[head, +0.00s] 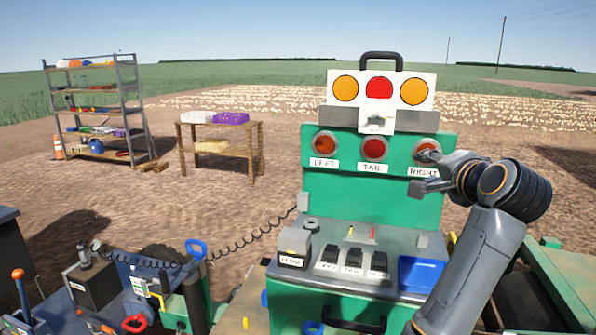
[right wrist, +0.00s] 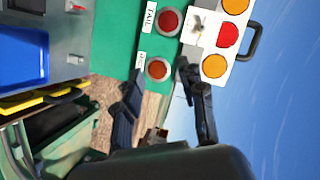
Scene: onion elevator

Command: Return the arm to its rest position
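My right arm comes in from the lower right in the head view. Its gripper (head: 424,172) is at the right lamp (head: 428,147) on the green panel (head: 345,180). Its fingers are apart, one over the lower part of that lamp, one beside the RIGHT label. In the right wrist view the gripper (right wrist: 160,78) is open, with nothing held between its two dark fingers. The right lamp (right wrist: 158,69) shows between and beyond the fingertips; I cannot tell whether a finger touches the panel. My left gripper is not in view.
The green console has a row of switches (head: 352,259) and a blue tray (head: 420,272). A white lamp board (head: 381,90) stands on top. A coiled cable (head: 240,240) runs left to machinery. A shelf (head: 100,108) and wooden table (head: 222,135) stand behind. Open sky lies right of the panel.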

